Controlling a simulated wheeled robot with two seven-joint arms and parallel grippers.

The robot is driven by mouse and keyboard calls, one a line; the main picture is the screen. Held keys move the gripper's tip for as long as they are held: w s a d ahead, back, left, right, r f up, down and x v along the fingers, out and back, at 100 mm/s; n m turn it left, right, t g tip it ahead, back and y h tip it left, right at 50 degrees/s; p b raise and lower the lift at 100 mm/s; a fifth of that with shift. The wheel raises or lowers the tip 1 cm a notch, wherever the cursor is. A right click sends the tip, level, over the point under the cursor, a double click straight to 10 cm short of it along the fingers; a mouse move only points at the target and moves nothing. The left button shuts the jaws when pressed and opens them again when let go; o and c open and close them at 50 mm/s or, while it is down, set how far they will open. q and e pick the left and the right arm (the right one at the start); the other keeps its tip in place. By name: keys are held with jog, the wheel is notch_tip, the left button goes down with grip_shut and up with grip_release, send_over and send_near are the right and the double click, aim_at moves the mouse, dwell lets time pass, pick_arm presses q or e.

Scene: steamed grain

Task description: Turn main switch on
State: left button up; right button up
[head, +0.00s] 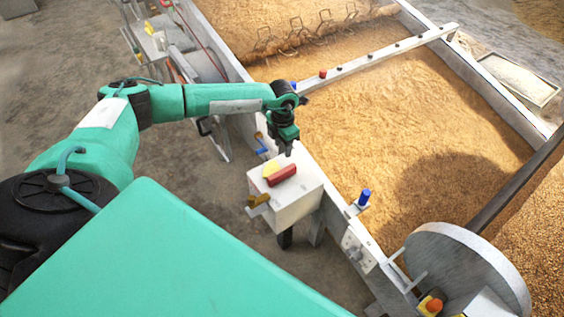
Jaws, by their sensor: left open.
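A white control box (296,202) is fixed beside the near-left wall of the grain bed. On its top lies a red bar-shaped handle (282,175) next to a yellow plate (270,168); this looks like the main switch, though no label is readable. A brass-coloured lever (258,201) sticks out on the box's left side. My left gripper (287,152) is open, points down and is just above the far end of the box top, close to the red handle. I cannot tell whether it touches anything. My right gripper is out of view.
The grain bed (385,110) fills the area right of the box, with a white crossbar (365,60) over it. A blue knob (364,197) stands on the wall. A large grey disc (465,270) and a red-orange button (433,305) are at lower right.

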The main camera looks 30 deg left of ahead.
pick_arm(q)
jog(key=b, duration=0.4)
send_over(282, 171)
notch_tip(282, 171, down, 6)
jog(key=shift+s+f, duration=0.1)
notch_tip(282, 171, down, 6)
jog(key=b, duration=0.4)
jog(key=shift+f, duration=0.1)
jog(key=shift+f+b, duration=0.45)
jog(key=shift+f, duration=0.2)
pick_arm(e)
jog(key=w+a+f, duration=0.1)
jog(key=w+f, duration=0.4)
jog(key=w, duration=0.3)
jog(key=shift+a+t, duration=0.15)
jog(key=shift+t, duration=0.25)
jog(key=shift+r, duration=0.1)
pick_arm(q)
jog(key=shift+c, duration=0.4)
grip_shut()
